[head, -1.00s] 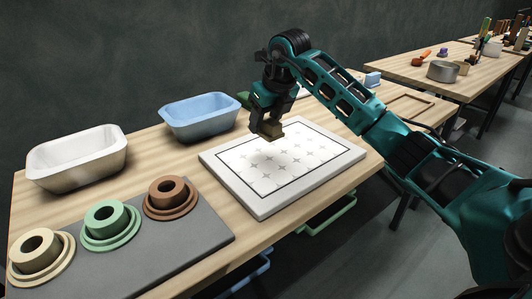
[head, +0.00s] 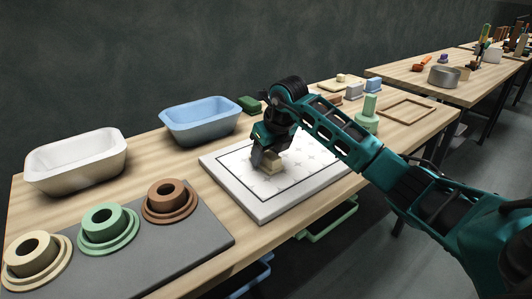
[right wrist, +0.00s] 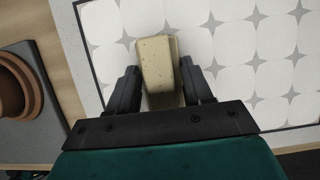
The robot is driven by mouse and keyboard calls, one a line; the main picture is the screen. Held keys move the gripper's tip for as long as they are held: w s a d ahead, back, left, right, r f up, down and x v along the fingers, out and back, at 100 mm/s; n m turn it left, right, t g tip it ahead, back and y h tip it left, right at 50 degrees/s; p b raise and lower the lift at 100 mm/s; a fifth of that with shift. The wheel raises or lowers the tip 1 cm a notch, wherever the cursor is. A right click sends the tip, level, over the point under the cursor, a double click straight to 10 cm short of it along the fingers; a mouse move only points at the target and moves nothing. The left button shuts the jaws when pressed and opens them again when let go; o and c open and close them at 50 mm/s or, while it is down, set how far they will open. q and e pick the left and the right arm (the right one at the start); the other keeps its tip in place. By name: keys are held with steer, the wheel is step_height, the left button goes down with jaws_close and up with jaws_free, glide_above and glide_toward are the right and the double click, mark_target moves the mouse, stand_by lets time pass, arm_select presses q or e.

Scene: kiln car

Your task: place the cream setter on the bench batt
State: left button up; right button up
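The cream setter (head: 270,167) is a small cream block between the fingers of my right gripper (head: 266,155). In the right wrist view the setter (right wrist: 158,62) stands out between the two dark fingers (right wrist: 160,88), which close on its sides. The bench batt (head: 225,172) is a white slab with a dark outline and grey star marks. The setter is over the batt's left part, inside the outline, at or just above its surface; I cannot tell whether it touches. The gripper hides its upper part. My left gripper is not in view.
A white tub (head: 75,162) and a blue tub (head: 200,120) stand at the back left. A grey mat (head: 150,255) holds cream, green and brown ringed pieces. A green upright piece (head: 368,112) and a wooden frame (head: 405,109) are right of the batt.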

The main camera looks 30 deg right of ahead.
steer(key=o, duration=0.5)
steer(key=shift+c, duration=0.2)
steer(key=shift+r, duration=0.3)
steer(key=p+v, duration=0.2)
steer(key=v, duration=0.9)
steer(key=shift+s+r, duration=0.15)
steer(key=shift+r, duration=0.15)
steer(key=shift+s, duration=0.1)
